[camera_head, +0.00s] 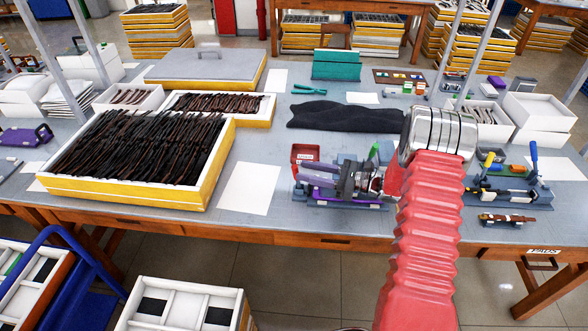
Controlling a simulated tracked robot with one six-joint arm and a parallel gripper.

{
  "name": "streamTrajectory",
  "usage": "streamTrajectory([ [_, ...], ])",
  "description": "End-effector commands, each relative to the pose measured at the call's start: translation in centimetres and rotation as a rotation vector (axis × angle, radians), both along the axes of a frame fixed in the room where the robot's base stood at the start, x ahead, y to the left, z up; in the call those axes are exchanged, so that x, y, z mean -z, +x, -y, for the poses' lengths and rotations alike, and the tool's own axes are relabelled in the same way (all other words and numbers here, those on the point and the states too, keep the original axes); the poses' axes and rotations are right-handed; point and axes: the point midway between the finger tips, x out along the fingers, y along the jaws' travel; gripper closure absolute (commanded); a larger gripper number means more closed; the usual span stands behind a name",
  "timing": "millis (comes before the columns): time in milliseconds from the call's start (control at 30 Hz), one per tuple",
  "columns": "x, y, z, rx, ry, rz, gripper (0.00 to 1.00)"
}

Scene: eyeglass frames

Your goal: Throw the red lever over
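My gripper (345,179), dark grey, is at the end of my red sleeved arm and points left. It is directly over or at a small bench fixture with a purple body and a grey base (345,204). I cannot tell whether the gripper touches the fixture or whether its fingers are open or shut. No red lever can be made out clearly; the gripper and my arm hide part of the fixture. A red box-like piece (304,155) stands at the fixture's back left. A small green part (375,150) sticks up behind the gripper.
A second fixture with blue and yellow handles (495,178) stands to the right of my arm. A yellow-edged tray of dark frames (209,184) is at the left. A black cloth (335,117) lies behind the gripper. A white sheet (249,188) lies on open bench.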

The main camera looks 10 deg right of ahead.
Motion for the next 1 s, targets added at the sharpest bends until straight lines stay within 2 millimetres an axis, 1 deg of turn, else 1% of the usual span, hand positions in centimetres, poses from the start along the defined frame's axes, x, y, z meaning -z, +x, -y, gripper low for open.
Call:
streamTrajectory([
  [33, 0.0, 0.4, -0.8, -0.003, 0.0, 0.0, 0.65],
  [100, 0.0, 0.9, -1.7, -0.004, 0.001, 0.0, 0.65],
  [300, 0.0, 2.0, -3.6, -0.001, 0.0, 0.0, 0.65],
  [433, 0.0, 2.2, -4.0, 0.0, 0.0, 0.0, 0.65],
  [700, 0.0, 2.3, -4.0, 0.0, 0.0, 0.0, 0.66],
  [1000, 0.0, 2.2, -4.0, 0.0, 0.0, 0.0, 0.87],
])
